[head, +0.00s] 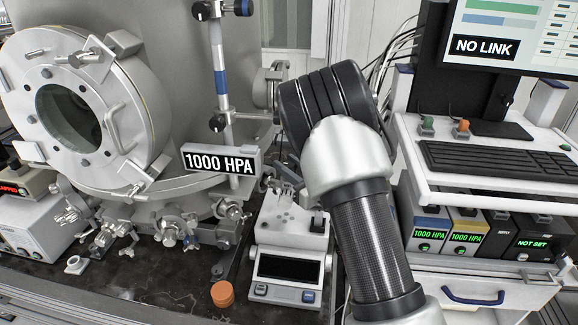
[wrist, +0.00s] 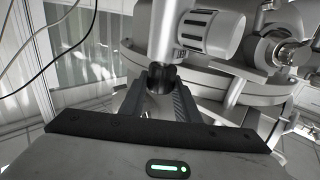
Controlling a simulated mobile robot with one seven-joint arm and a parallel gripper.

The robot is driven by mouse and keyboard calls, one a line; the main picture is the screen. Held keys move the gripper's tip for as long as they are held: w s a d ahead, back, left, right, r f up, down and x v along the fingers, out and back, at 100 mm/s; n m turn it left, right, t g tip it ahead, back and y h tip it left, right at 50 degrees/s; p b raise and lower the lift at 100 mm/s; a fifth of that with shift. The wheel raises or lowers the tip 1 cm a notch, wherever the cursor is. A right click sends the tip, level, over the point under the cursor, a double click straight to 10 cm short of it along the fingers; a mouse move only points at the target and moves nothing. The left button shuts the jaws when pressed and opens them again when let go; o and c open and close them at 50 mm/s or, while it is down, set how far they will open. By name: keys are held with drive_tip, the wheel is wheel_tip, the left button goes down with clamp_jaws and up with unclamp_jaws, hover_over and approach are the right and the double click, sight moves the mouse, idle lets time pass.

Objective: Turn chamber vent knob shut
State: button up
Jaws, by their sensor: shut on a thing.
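In the wrist view, a dark ribbed knob (wrist: 162,85) sits at the lower end of a pale grey tube (wrist: 162,38). My gripper (wrist: 160,76) has its two dark fingers on either side of this knob and is shut on it. No label shows on the knob, so I cannot read whether it is the chamber vent knob or how far it is turned. In the head view, my own arm hides the gripper and the held knob. The big steel chamber (head: 170,60) stands at the left, with a round port (head: 82,115) on its front.
A 1000 HPA sign (head: 222,160) hangs before the chamber. A white balance-like instrument (head: 290,245) stands close left of my arm. A white cart with a keyboard (head: 490,160) and display boxes (head: 465,238) is at the right. An orange puck (head: 222,293) lies on the dark bench.

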drive_tip(key=shift+f+m+h+b, duration=0.1)
drive_tip(key=shift+m+h+b, duration=0.2)
drive_tip(key=shift+h+b, duration=0.15)
drive_tip(key=m+t+h+b, duration=0.1)
drive_tip(key=h+b, duration=0.1)
drive_tip(key=m+t+h+b, duration=0.1)
drive_tip(key=h+b, duration=0.1)
drive_tip(key=shift+a+f+m, duration=0.15)
drive_tip(key=shift+f+m, duration=0.05)
drive_tip(key=shift+m, duration=0.2)
drive_tip(key=m+t+h+b, duration=0.1)
drive_tip(key=m+h+b, duration=0.1)
drive_tip(key=h+b, duration=0.1)
drive_tip(key=shift+m+h, duration=0.3)
drive_tip(key=shift+h, duration=0.15)
drive_tip(key=m+h+b, duration=0.1)
drive_tip(key=h, duration=0.1)
drive_tip(key=shift+a+r+m+h, duration=0.1)
drive_tip(key=shift+m+h, duration=0.3)
drive_tip(key=m+h, duration=0.1)
drive_tip(key=h, duration=0.1)
drive_tip(key=m+h, duration=0.2)
drive_tip(key=h, duration=0.1)
drive_tip(key=shift+r+g, duration=0.2)
drive_tip(key=shift+g, duration=0.1)
drive_tip(key=shift+m+g+h+p, duration=0.75)
drive_tip(key=shift+m+g+h, duration=0.45)
drive_tip(key=shift+m+h, duration=0.85)
drive_tip(key=shift+d+h, duration=0.2)
drive_tip(key=shift+h, duration=0.25)
